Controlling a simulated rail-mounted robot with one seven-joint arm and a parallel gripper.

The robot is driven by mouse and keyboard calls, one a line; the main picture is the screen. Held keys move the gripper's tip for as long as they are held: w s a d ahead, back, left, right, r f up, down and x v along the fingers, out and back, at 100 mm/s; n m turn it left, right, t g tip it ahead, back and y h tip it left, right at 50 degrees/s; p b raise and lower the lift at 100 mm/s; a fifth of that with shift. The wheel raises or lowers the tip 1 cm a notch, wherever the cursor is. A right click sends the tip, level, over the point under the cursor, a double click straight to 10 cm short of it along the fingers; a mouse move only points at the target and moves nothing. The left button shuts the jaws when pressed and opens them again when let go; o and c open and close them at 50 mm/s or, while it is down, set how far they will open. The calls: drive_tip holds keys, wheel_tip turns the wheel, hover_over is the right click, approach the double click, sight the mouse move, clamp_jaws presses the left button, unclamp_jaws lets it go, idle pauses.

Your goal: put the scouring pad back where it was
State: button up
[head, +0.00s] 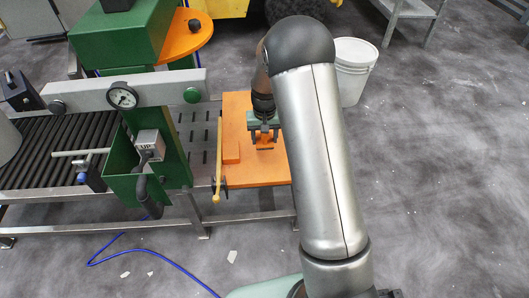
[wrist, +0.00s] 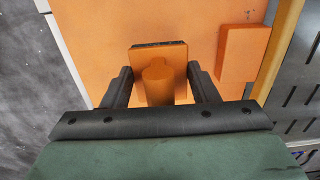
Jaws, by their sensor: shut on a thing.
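The scouring pad (wrist: 158,58) appears as an orange block with a raised rounded grip and a dark strip along its far edge. My gripper (wrist: 158,78) is shut on it, with one dark finger on each side. In the head view my gripper (head: 265,137) is over the orange board (head: 270,178), and the pad's dark edge (head: 265,149) shows just below the fingers. The pad's underside is hidden, so I cannot tell whether it touches the board.
A plain orange block (wrist: 240,53) lies on the board to the pad's right in the wrist view. A yellow bar (head: 217,160) runs along the board's left edge in the head view. The green press (head: 150,150) stands left; a white pail (head: 353,72) stands behind on the floor.

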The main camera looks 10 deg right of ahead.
sight(265, 155)
wheel_tip(265, 155, down, 6)
drive_tip(key=shift+r+b, duration=0.1)
drive_tip(key=shift+b, duration=0.5)
drive_tip(key=o, duration=1)
drive_tip(key=shift+f, duration=0.2)
drive_tip(key=shift+o, duration=0.2)
